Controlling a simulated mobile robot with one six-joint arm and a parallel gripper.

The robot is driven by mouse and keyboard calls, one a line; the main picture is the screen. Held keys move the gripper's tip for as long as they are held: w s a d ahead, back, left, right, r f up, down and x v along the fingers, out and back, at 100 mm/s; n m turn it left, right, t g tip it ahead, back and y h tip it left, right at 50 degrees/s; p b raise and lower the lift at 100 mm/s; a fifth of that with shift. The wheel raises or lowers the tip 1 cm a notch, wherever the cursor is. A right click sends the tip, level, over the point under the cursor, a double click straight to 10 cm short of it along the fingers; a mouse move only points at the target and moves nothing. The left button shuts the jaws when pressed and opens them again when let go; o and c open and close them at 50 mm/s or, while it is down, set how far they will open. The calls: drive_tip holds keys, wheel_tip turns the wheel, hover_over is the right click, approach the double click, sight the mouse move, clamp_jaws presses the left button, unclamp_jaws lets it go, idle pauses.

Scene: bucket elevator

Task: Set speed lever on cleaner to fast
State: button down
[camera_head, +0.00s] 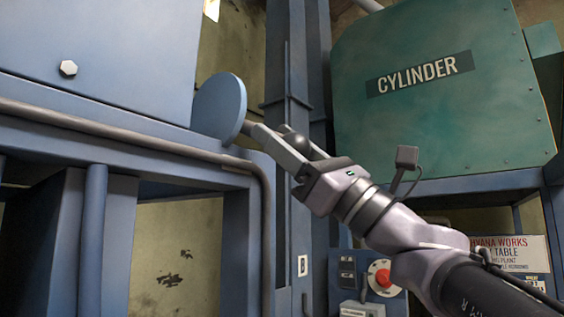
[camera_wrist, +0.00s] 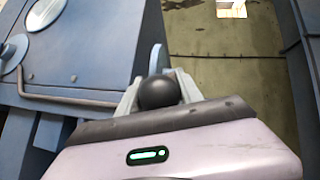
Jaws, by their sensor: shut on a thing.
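My gripper (camera_head: 288,145) is shut on a round black knob (camera_head: 294,138), which I take to be the end of the speed lever. In the wrist view the knob (camera_wrist: 160,92) sits between the two grey fingers. The rest of the lever is mostly hidden by my gripper. A round blue disc (camera_head: 218,107) stands just beyond the fingertips, on the side of a blue machine (camera_head: 100,55); its edge (camera_wrist: 158,57) shows behind the knob in the wrist view. No fast or slow marking is readable.
A green housing marked CYLINDER (camera_head: 440,110) stands at the right. A control box with a red knob (camera_head: 381,278) is below my arm. A blue post (camera_head: 297,60) rises behind my gripper, and a grey pipe (camera_head: 120,128) runs along the blue machine.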

drive_tip(key=shift+f, duration=0.1)
drive_tip(key=c, duration=0.8)
unclamp_jaws()
drive_tip(key=b+v, duration=0.5)
drive_tip(key=v, duration=1.2)
drive_tip(key=shift+d+f, duration=0.1)
drive_tip(key=shift+d, duration=0.05)
